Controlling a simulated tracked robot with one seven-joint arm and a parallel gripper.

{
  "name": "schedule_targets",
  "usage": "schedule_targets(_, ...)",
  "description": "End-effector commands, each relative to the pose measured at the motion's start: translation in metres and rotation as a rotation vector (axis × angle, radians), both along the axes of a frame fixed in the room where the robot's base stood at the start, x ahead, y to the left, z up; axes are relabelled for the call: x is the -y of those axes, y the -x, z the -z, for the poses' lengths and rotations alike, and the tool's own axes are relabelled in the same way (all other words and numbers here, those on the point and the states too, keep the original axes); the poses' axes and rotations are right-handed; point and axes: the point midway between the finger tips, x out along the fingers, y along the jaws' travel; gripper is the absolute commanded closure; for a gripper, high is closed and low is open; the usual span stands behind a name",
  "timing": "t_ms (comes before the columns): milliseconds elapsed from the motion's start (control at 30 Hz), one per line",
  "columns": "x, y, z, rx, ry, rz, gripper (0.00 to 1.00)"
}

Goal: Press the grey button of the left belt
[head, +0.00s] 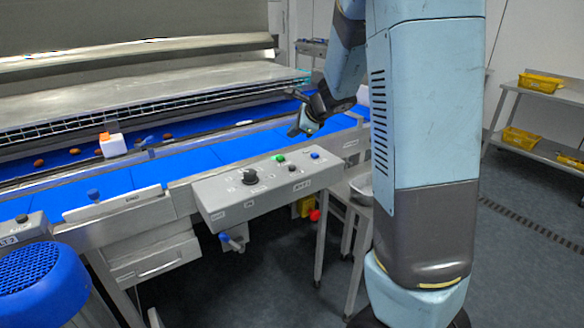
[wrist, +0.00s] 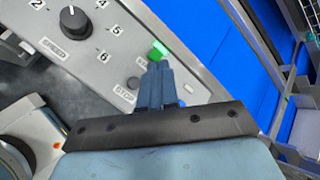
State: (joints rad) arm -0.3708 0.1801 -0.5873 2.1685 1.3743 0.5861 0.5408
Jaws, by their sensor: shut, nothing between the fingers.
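A grey control panel (head: 225,205) stands in front of the blue belt, and it fills the left of the wrist view (wrist: 100,70). It carries a small grey button (head: 292,168), which shows above the STOP label in the wrist view (wrist: 132,83). A green button (head: 279,158) is behind it, also in the wrist view (wrist: 157,51). My gripper (head: 294,131) is above the panel's far side, its blue fingers (wrist: 158,66) shut and empty. In the wrist view the fingertips overlap the green button's lower edge; contact cannot be told.
The panel also has a black knob (head: 250,176) and a blue button (head: 315,155), the latter mostly hidden by my fingers in the wrist view. Another panel with a dark button (head: 22,218) is at far left. A blue round stool (head: 40,280) stands before it.

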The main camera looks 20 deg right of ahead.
Motion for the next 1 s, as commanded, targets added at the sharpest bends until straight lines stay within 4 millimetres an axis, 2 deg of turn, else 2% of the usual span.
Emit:
schedule_targets(267, 0.000, 0.000, 0.006, -0.002, 0.001, -0.003, 1.00)
schedule_targets(800, 0.000, 0.001, 0.065, -0.003, 0.001, -0.002, 1.00)
schedule_targets(1000, 0.000, 0.001, 0.081, -0.001, 0.001, -0.002, 1.00)
